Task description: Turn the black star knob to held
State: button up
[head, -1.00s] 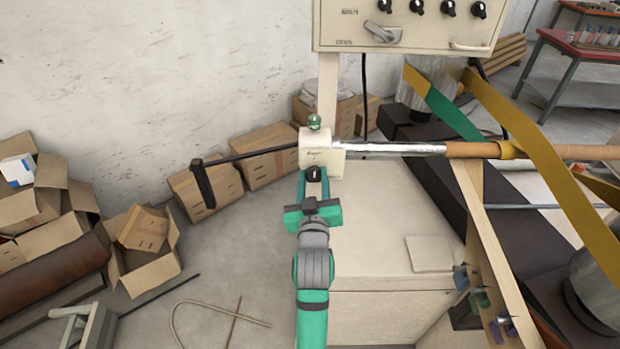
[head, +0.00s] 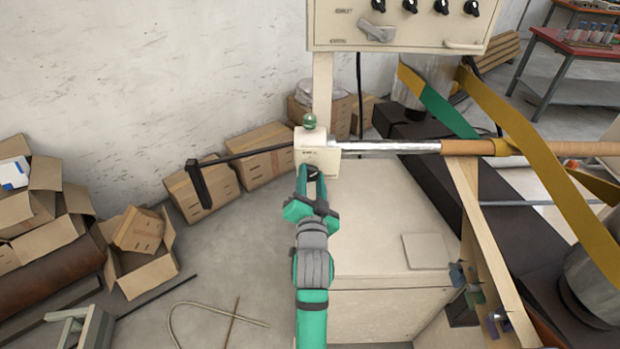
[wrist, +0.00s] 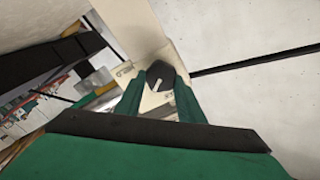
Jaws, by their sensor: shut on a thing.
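The black star knob (wrist: 160,74) sits on the front face of the cream bearing housing (head: 309,145). It has a white pointer line, which runs slantwise in the wrist view. My gripper (head: 312,175) reaches up to the housing from below, and its green fingers are shut on the knob, one on each side. In the head view the fingers hide most of the knob.
A black crank handle (head: 200,185) on a rod sticks out left of the housing. A silver shaft (head: 390,147) runs right to a brown tube. A control panel (head: 400,25) hangs above. A cream cabinet (head: 385,240) stands below right. Cardboard boxes (head: 265,155) line the wall.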

jog(key=m, duration=0.5)
jog(key=shift+f+m, duration=0.2)
jog(key=shift+m, duration=0.1)
jog(key=m, duration=0.3)
jog(key=shift+f+m, duration=0.1)
jog(key=shift+m, duration=0.3)
jog(key=shift+d+m, duration=0.1)
jog(key=shift+m, duration=0.8)
jog(key=shift+d, duration=0.1)
jog(key=o, duration=1)
jog(key=shift+o, duration=0.4)
